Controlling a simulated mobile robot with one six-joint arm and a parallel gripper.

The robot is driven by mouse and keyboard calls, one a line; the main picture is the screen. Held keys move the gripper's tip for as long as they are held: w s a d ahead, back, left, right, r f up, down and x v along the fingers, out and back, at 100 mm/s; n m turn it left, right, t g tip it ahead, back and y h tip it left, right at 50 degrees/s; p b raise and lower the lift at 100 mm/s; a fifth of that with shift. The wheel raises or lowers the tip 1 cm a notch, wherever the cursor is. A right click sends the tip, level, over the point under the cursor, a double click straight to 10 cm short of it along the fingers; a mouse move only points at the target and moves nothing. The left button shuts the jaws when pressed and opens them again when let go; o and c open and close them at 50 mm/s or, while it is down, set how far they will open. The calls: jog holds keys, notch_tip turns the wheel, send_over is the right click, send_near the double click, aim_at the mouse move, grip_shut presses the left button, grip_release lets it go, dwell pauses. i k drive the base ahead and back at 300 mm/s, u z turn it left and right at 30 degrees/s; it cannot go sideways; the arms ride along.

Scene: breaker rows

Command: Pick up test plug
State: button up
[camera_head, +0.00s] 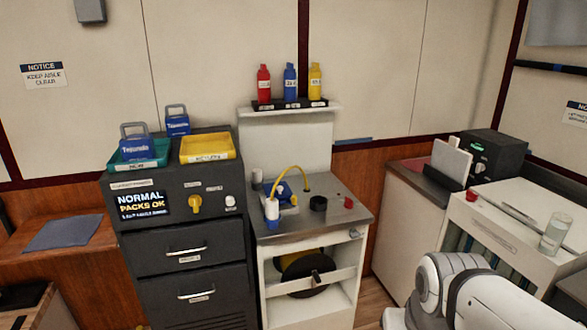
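On the grey top of the small workbench (325,225), a white and blue plug-like piece (272,212) stands near the front left. It looks like the test plug, though no label on it can be read. A yellow cable (290,167) arches over from the bench top towards it. A blue device (288,196) sits just behind it and partly overlaps it. My white arm shows at the lower right, well apart from the bench. My gripper is out of the picture.
A black round piece (318,203) and a small red piece (348,202) are on the bench. A dark cabinet (180,240) with green and yellow trays (207,157) stands left. A shelf (290,110) holds red, blue and yellow bottles. A white counter stands right.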

aim_at(258, 180)
jog(key=u, duration=0.1)
jog(key=i, duration=1.15)
jog(key=u, duration=0.9)
jog(key=i, duration=0.25)
jog(key=u, duration=0.15)
jog(key=k, duration=0.7)
jog(key=u, duration=0.15)
jog(key=i, duration=1.25)
jog(key=z, duration=0.05)
